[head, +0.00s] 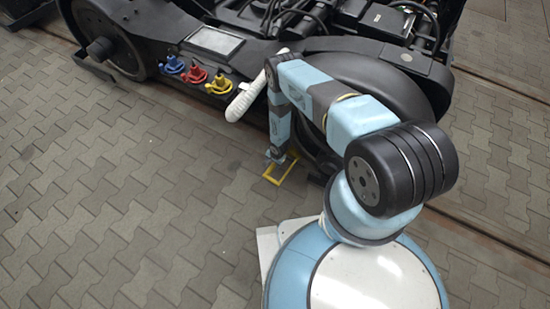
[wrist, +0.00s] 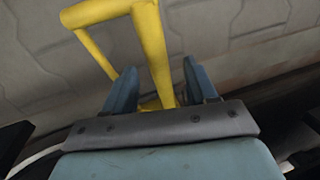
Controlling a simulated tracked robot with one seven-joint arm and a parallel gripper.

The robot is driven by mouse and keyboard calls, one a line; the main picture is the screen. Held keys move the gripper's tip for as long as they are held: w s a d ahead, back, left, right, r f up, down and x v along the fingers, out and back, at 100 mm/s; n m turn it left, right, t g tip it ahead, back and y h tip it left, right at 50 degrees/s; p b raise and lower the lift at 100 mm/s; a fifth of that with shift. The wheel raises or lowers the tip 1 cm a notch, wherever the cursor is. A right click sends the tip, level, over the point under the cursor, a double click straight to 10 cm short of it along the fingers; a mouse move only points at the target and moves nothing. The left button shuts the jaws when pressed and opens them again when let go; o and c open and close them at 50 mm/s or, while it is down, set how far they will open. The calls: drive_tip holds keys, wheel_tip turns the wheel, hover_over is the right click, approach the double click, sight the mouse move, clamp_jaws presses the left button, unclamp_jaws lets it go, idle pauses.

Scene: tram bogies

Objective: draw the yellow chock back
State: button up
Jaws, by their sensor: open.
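The yellow chock shows as a yellow bar frame (head: 282,172) low over the paving, beside the wheel, in the head view. In the wrist view its yellow bars (wrist: 152,45) rise from between my fingers towards the top left. My gripper (head: 274,155) points down at the frame in the head view. In the wrist view my gripper (wrist: 160,88) is open, with one blue finger on each side of a yellow bar. I cannot tell whether either finger touches the bar. The rest of the chock is hidden by my arm and gripper.
The dark bogie (head: 330,55) stands behind, with a large wheel (head: 385,85) partly behind my arm. Blue (head: 172,65), red (head: 194,75) and yellow (head: 219,84) fittings sit on its side. A pale ribbed hose (head: 245,100) hangs left of my arm. The paving (head: 110,190) at left is clear.

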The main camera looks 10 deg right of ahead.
wheel_tip(320, 180, up, 7)
drive_tip(key=d, duration=0.1)
drive_tip(key=shift+s, duration=0.45)
drive_tip(key=shift+f, duration=0.15)
